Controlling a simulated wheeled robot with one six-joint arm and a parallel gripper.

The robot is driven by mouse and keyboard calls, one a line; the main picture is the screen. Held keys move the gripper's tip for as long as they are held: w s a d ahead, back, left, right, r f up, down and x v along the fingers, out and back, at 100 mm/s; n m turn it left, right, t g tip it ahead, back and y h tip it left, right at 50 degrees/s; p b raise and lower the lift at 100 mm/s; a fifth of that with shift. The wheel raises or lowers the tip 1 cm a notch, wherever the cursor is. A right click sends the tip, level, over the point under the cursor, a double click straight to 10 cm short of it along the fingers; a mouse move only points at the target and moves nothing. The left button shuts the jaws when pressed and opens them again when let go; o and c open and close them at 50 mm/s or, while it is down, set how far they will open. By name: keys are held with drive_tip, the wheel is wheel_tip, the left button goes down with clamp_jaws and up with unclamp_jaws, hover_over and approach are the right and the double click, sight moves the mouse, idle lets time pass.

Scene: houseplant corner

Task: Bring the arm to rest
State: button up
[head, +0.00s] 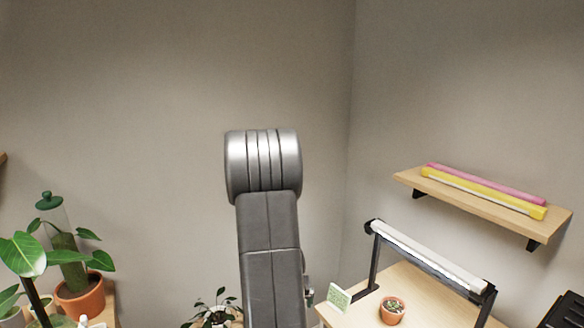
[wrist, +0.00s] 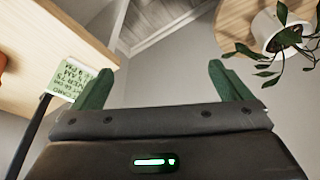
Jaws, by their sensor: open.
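My gripper (wrist: 160,84) shows in the wrist view with its two green fingers spread wide apart and nothing between them. It points past a wooden table edge toward the grey floor. In the head view my grey arm stands raised in the middle, in front of the bare wall. The gripper itself is hidden from the head view.
A wooden table (head: 403,286) at right bears a lamp frame (head: 430,257), a small potted succulent (head: 393,309) and a green-white card (head: 339,297). The card (wrist: 66,79) is near the gripper's left side. A white-potted plant (wrist: 275,32) is at right. A wall shelf (head: 480,205) holds tubes.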

drive_tip(key=shift+s+d, duration=0.25)
drive_tip(key=shift+d, duration=0.1)
drive_tip(key=shift+r, duration=0.1)
